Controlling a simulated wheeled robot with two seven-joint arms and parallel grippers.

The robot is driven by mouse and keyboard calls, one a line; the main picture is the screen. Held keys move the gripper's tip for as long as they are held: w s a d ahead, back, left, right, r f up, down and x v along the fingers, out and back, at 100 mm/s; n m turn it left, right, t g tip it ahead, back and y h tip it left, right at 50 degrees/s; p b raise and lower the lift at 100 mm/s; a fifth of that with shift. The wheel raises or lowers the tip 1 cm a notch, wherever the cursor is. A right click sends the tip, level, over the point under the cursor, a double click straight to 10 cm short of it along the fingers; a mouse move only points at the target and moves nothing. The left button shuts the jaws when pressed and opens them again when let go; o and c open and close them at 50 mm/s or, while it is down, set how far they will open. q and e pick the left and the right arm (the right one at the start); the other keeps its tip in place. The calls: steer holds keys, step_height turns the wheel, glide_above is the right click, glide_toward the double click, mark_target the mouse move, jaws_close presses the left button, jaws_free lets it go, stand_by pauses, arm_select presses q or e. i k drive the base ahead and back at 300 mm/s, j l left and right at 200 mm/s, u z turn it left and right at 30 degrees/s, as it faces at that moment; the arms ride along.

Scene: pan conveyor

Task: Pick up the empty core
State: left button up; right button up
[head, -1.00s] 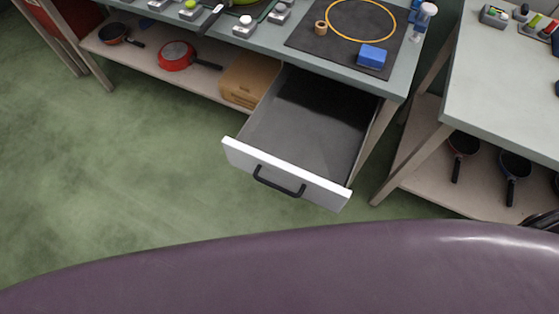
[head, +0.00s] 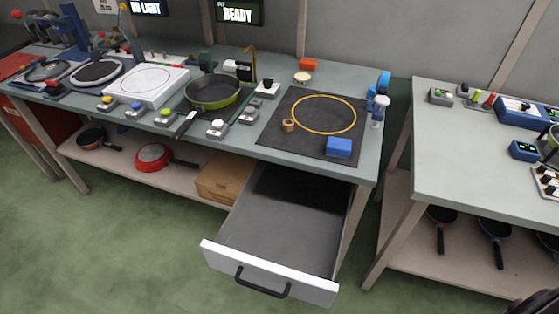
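A small brown ring-shaped piece, which looks like the empty core (head: 288,125), stands on the dark mat (head: 285,143) on the workbench. It sits at the lower left edge of a yellow ring (head: 324,97) and left of a blue block (head: 339,147). Neither of my grippers shows in the head view, and nothing is seen touching the core.
An open, empty-looking drawer (head: 275,215) juts out below the mat. A green pan (head: 212,92) sits left of the mat, its handle over the front edge. A blue-and-clear bottle-like item (head: 379,110) stands at the right. A second table (head: 450,160) is further right.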

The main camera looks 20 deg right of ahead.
mark_target(288, 124)
steer(key=i+j+z, duration=0.15)
steer(key=j, duration=0.2)
steer(key=i+j+z, duration=0.3)
steer(key=j, duration=0.4)
steer(key=i+j+z, duration=0.15)
steer(key=j, duration=0.25)
steer(key=i, duration=0.1)
